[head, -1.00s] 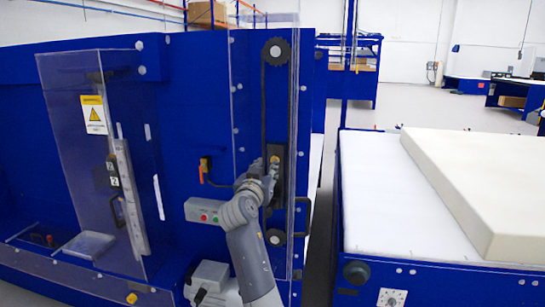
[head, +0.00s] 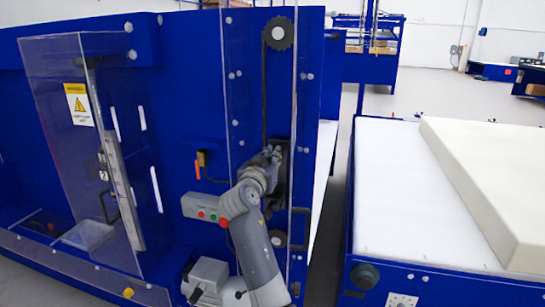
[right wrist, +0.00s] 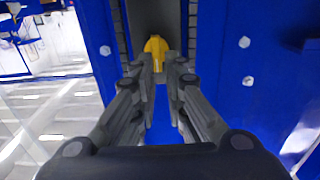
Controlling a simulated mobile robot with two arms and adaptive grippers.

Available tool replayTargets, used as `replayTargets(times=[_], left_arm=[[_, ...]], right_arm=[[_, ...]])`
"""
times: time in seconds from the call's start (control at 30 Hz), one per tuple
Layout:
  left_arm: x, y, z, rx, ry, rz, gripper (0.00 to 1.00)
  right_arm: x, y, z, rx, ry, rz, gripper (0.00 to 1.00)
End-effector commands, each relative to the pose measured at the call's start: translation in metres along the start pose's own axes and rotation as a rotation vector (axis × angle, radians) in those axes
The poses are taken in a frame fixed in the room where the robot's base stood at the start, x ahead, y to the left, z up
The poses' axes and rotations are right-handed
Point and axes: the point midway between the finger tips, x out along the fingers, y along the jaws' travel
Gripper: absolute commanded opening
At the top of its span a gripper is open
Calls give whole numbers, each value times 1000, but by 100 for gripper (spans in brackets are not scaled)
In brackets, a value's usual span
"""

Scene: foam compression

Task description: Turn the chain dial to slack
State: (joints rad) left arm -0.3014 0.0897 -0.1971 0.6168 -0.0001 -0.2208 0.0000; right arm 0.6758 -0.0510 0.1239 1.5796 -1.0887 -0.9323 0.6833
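The chain dial shows as a yellow knob (right wrist: 156,46) on a dark plate in the right wrist view. My right gripper (right wrist: 160,64) has its two fingertips close together, one on each side of the knob's near part, with the pads seeming to touch it. In the head view my right gripper (head: 272,156) is at the dark plate (head: 284,165) between the two sprockets and hides the dial. The chain (head: 264,95) runs down from the upper sprocket (head: 278,34). My left gripper is not in view.
A clear guard panel edge (head: 297,100) stands right of the chain. A button box (head: 200,206) and a small orange-handled switch (head: 199,165) are left of my right arm. At right, a white-topped table (head: 385,170) carries a foam slab (head: 490,180).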

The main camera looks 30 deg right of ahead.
Motion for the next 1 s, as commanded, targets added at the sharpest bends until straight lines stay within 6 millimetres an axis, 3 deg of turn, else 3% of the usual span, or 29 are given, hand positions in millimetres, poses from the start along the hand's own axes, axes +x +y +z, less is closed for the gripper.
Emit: replayTargets(times=[0.17, 0.57, 1.0], left_arm=[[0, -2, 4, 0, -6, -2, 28], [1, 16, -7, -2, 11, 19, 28], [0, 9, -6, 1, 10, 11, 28]], right_arm=[[0, 0, 0, 0, 0, 0, 0], [1, -1, 0, -83, 0, 1, 0], [2, -6, 1, -452, 1, 3, 0]])
